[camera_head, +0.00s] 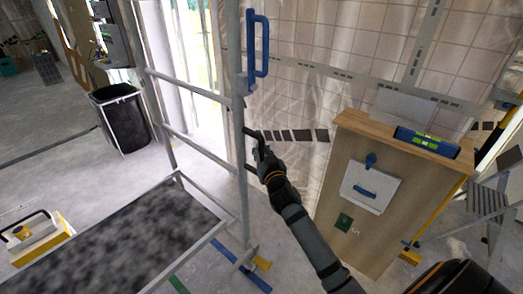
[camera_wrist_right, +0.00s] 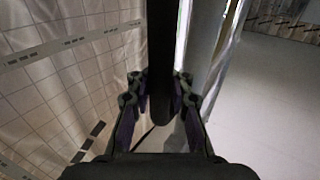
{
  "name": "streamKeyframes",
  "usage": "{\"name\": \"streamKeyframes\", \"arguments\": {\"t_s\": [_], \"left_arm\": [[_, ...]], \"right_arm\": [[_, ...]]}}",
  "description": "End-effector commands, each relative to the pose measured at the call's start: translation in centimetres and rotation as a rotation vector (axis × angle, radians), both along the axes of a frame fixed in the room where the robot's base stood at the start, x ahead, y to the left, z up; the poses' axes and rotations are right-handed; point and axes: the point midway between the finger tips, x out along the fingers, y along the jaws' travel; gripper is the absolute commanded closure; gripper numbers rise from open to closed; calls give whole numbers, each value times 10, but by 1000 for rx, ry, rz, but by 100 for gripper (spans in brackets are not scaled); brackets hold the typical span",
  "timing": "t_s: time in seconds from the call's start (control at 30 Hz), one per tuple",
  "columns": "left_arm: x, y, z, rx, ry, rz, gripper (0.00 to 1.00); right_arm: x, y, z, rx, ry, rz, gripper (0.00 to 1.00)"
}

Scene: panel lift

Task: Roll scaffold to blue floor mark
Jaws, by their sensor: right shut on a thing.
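The scaffold is a grey metal frame with upright posts (camera_head: 243,190), rungs and a dark speckled platform (camera_head: 110,245). A blue handle (camera_head: 262,45) is fixed high on its near right post. My right gripper (camera_head: 251,150) is at that post, below the blue handle. In the right wrist view its fingers (camera_wrist_right: 160,115) are shut around a dark upright bar (camera_wrist_right: 160,50), seemingly the scaffold post. A blue strip (camera_head: 257,281) lies on the floor by the foot of the post, partly hidden by it. My left gripper is out of view.
A wooden cabinet (camera_head: 385,190) with a blue level (camera_head: 427,142) on top stands right of my right arm. A black bin (camera_head: 122,118) stands behind the scaffold at left. A yellow toolbox (camera_head: 38,240) is at lower left. Floor between bin and toolbox is clear.

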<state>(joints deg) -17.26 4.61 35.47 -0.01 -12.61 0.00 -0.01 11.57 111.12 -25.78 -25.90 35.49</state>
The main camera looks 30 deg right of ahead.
Motion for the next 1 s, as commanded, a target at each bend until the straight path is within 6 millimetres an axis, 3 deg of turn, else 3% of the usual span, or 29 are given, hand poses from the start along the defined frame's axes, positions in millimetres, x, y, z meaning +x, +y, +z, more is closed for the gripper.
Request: {"name": "streamKeyframes", "arguments": {"t_s": [0.53, 0.57, 0.73, 1.0], "left_arm": [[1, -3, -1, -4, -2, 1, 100], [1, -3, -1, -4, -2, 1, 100], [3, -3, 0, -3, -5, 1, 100], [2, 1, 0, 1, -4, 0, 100]], "right_arm": [[-1, 1, 2, -5, -2, -2, 100], [-1, 1, 2, -5, -2, -2, 82], [-1, 1, 2, -5, -2, -1, 59], [-1, 1, 2, -4, -3, -1, 58]]}}
